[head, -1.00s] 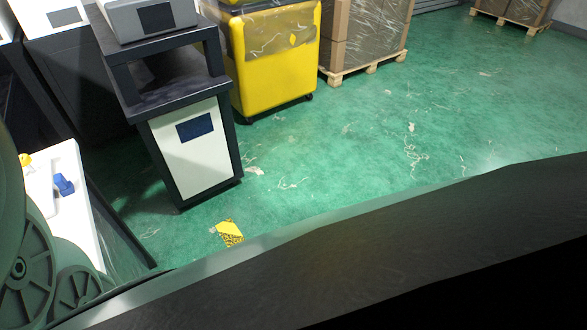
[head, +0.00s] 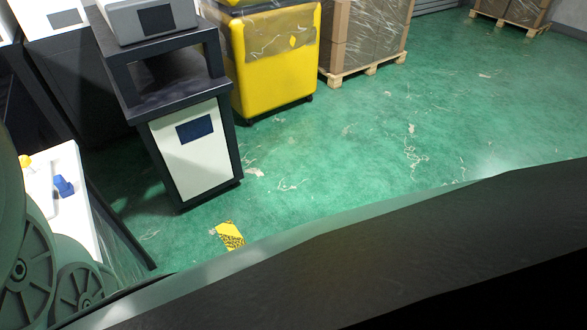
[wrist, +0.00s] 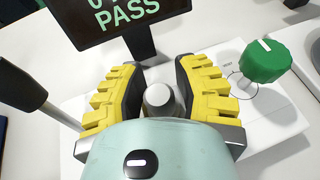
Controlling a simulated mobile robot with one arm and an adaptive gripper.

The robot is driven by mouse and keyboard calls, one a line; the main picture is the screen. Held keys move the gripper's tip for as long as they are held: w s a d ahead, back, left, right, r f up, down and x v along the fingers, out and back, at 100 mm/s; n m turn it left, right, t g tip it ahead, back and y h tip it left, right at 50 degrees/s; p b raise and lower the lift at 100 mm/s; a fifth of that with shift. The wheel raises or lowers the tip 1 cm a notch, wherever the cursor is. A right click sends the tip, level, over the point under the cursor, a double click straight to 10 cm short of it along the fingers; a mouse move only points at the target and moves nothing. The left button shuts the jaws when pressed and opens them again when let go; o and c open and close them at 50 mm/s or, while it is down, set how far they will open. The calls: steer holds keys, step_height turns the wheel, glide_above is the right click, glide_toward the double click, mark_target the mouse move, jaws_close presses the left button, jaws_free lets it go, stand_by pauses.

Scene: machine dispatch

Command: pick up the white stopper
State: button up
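In the wrist view, a pale grey-white, round-topped piece (wrist: 159,97), which looks like the white stopper, stands between the fingers of my gripper (wrist: 159,80). The gripper has yellow ribbed pads and is open, with one finger on each side of the piece. A narrow gap seems to show on both sides, though contact lower down is hidden by the gripper body. The stopper and the gripper cannot be made out in the head view.
A dark display reading "PASS" (wrist: 128,18) stands just beyond the fingers. A green knob (wrist: 265,61) is to the right. In the head view, a white worktop (head: 84,220) bears a blue item (head: 64,186) at left. Green floor (head: 390,135) is open beyond.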

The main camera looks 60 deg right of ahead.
jaws_close()
stand_by(0.3)
steer(key=shift+r, duration=0.1)
